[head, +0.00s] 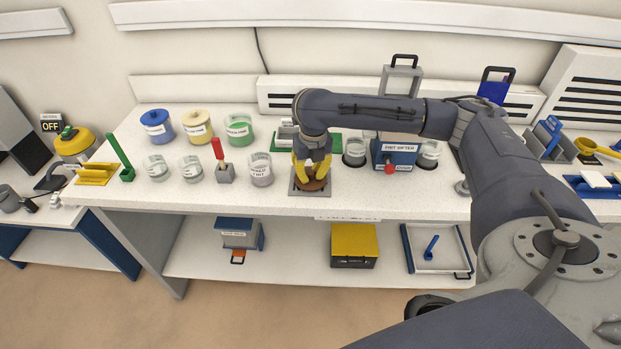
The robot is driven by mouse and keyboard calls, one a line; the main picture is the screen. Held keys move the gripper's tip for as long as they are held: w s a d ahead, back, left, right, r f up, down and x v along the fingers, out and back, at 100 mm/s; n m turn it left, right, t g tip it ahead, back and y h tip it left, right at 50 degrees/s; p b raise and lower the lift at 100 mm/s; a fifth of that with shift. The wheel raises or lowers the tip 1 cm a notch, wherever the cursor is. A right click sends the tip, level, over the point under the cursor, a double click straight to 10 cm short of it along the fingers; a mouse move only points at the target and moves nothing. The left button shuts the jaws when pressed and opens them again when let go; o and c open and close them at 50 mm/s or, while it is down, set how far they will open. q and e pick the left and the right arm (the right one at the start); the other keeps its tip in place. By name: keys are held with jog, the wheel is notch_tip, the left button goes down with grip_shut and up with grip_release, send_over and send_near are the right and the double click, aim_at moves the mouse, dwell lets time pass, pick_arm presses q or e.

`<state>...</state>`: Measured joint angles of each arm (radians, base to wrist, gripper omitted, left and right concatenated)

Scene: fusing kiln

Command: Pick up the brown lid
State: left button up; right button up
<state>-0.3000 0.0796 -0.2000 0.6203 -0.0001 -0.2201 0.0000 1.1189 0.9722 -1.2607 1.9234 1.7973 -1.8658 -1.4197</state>
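The brown lid (314,185) is at the middle front of the white bench, over a grey square plate (297,193). My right gripper (312,177) has yellow fingers and points straight down over the lid. Its fingers stand apart, one on each side of the lid's middle, with the tips at or very near the lid. The fingers hide much of the lid's top, and I cannot see clear contact. My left gripper is not in view.
A white-labelled jar (261,170) and a grey block with a red-handled tool (225,172) stand left of the lid. A blue sifter box (397,154) stands to the right, between clear jars.

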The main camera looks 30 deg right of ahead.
grip_shut()
jog(key=shift+r, duration=0.1)
